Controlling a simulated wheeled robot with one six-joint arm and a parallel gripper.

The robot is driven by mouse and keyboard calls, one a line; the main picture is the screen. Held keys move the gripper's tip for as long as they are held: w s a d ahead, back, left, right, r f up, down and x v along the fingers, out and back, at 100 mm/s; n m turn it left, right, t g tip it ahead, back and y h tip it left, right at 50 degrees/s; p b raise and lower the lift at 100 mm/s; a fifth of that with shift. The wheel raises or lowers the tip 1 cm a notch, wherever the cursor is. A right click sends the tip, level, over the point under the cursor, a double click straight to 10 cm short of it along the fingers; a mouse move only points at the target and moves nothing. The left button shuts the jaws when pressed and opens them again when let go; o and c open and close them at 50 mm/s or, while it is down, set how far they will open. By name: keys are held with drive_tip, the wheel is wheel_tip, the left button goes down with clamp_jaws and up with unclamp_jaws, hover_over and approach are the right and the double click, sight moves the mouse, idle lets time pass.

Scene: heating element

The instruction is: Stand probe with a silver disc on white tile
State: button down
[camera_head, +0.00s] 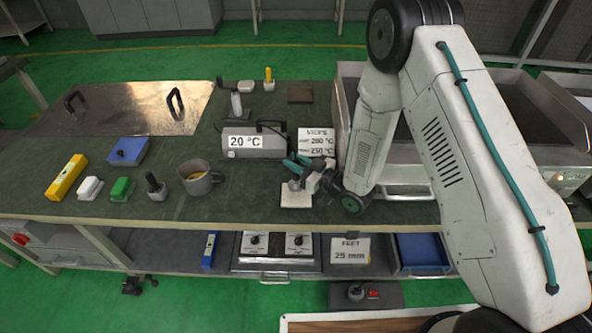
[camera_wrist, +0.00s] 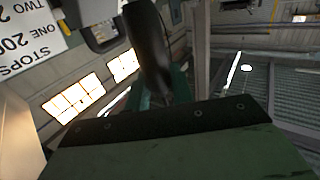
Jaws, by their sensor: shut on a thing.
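My gripper (camera_head: 298,168), with teal fingers, is low over the white tile (camera_head: 296,200) at the front of the green bench. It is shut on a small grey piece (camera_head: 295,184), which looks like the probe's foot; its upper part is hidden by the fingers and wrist. The piece is at the tile's back half and looks upright; I cannot tell whether it touches the tile. In the wrist view a dark rounded shape (camera_wrist: 150,45) stands above a teal part; I cannot tell whether it is the probe.
A grey box reading 20 °C (camera_head: 254,143) and a stops sign (camera_head: 316,140) stand just behind. A mug (camera_head: 197,180) and a dark-handled piece (camera_head: 156,187) are to the left. A steel-walled unit (camera_head: 345,110) is close on the right. Bench is clear between mug and tile.

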drive_tip(key=shift+s+f, duration=0.1)
drive_tip(key=shift+f, duration=1.6)
drive_tip(key=shift+f, duration=0.1)
drive_tip(key=c, duration=1.2)
unclamp_jaws()
drive_tip(key=shift+d, duration=0.2)
drive_tip(key=v, duration=1.1)
drive_tip(key=shift+s+d, duration=0.25)
drive_tip(key=shift+s, duration=0.1)
